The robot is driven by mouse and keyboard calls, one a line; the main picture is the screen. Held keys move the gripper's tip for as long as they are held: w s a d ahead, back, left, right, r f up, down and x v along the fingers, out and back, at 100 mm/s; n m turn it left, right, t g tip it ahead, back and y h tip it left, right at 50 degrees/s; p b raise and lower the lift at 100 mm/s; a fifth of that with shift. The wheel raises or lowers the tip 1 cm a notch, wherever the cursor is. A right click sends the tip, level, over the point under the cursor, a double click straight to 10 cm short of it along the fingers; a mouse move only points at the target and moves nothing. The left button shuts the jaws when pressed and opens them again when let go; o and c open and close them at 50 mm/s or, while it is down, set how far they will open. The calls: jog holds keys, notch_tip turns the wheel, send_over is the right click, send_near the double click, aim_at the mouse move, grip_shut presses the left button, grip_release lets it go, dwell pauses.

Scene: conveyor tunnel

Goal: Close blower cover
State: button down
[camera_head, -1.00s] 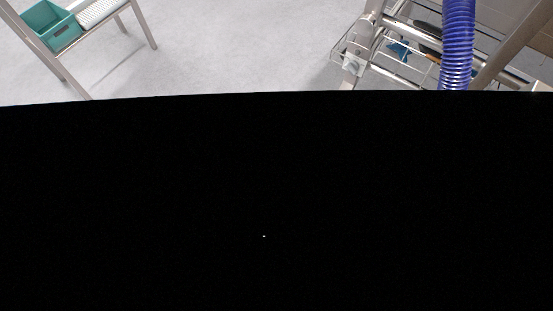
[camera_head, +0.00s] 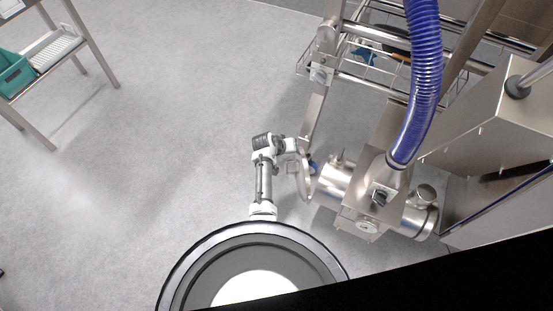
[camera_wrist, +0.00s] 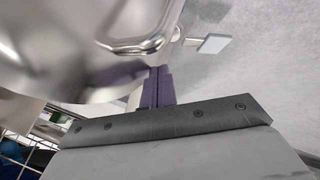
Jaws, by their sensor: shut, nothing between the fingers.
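The blower (camera_head: 375,200) is a shiny steel cylindrical body lying on its side at right of centre in the head view, with a blue hose joined to its top. My arm reaches toward its left end, and my gripper (camera_head: 312,168) is close beside that end, small in this view. In the wrist view, my gripper (camera_wrist: 158,88) shows dark blue fingers shut together with nothing held. A curved, polished steel part (camera_wrist: 80,45) fills the upper left, right by the fingertips; I cannot tell whether they touch it. I cannot make out for sure which part is the cover or how far it stands open.
The blue ribbed hose (camera_head: 423,75) rises above the blower. A steel frame with a wire basket (camera_head: 385,72) stands behind, and a steel housing (camera_head: 500,135) at right. A rack with a teal bin (camera_head: 14,75) is at far left. The floor between is clear.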

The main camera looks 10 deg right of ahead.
jog(key=s+d+m+g+h+b, duration=0.1)
jog(key=d+m+g+b, duration=0.3)
jog(key=d+m, duration=0.3)
jog(key=shift+s+d+b, duration=0.35)
jog(key=shift+d+b, duration=0.3)
jog(key=shift+d, duration=1.9)
jog(key=shift+s+d, duration=0.1)
